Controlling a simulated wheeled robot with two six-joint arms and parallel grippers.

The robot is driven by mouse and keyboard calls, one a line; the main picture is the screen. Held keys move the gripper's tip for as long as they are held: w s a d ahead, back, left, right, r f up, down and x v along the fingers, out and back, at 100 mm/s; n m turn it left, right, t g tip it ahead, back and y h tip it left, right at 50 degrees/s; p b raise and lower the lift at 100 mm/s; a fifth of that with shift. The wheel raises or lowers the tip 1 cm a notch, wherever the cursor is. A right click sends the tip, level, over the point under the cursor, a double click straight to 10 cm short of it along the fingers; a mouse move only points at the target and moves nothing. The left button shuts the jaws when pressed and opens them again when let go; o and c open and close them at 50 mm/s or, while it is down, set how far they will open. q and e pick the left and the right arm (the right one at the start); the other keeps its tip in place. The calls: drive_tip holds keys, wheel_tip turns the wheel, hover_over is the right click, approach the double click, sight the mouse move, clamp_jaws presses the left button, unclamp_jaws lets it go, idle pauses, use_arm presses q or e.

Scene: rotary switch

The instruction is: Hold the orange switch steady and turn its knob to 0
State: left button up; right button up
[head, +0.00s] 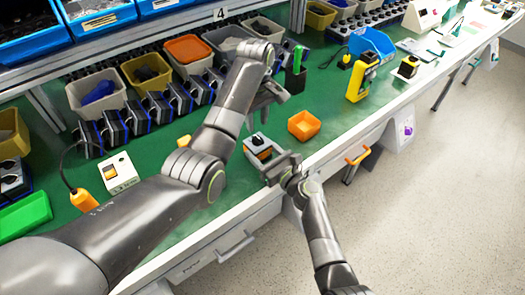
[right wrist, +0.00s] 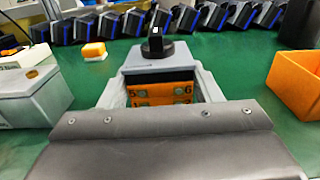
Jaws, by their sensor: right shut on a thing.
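The orange switch (head: 258,146) has a grey top and a black knob and stands on the green bench top near the front edge. In the right wrist view its orange front (right wrist: 160,93) shows terminals marked 5 and 6, and the black knob (right wrist: 158,45) stands on top. My right gripper (head: 271,160) is shut on the switch from the front, with its fingers along both sides. My left gripper (head: 264,100) is above and behind the switch, apart from it. Its fingers are seen from the side, and their gap is unclear. The knob's setting is too small to read.
An open orange bin (head: 304,125) stands just right of the switch. A row of dark blue-edged devices (head: 160,107) and parts bins lines the back. A white box (head: 119,173) and a green tray (head: 25,215) lie left.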

drive_tip(key=o, duration=1.2)
drive_tip(key=shift+c, duration=0.2)
drive_tip(key=v, duration=1.2)
